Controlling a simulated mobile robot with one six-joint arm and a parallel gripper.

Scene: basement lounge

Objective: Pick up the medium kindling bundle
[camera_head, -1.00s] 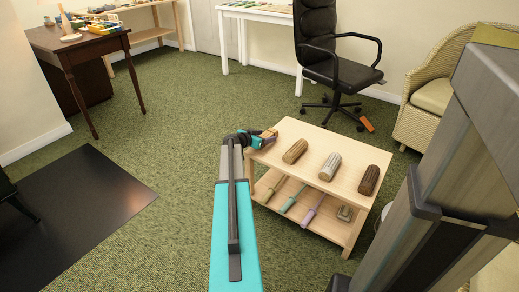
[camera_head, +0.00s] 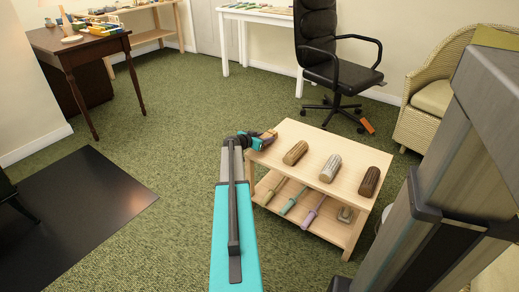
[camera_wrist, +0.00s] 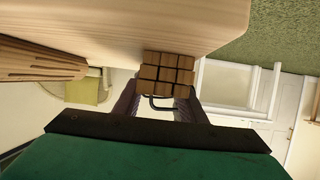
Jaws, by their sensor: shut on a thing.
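My gripper (camera_head: 263,140) is at the left end of the low wooden table's top. It is shut on a bundle of square brown sticks (camera_head: 270,133). In the wrist view the bundle's stick ends (camera_wrist: 168,70) show between the two dark fingers, with a thin dark wire loop beside them. I cannot tell whether the bundle touches the table top. More bundles stand in a row to the right: a tan-brown one (camera_head: 295,153), a pale grey one (camera_head: 330,168) and a dark brown one (camera_head: 369,181). Part of one bundle (camera_wrist: 38,62) also shows in the wrist view.
The low table (camera_head: 312,140) has a lower shelf holding several handled tools and a small object (camera_head: 345,213). A black office chair (camera_head: 340,65) stands behind it and a wicker armchair (camera_head: 430,90) to the right. Green carpet is open to the left.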

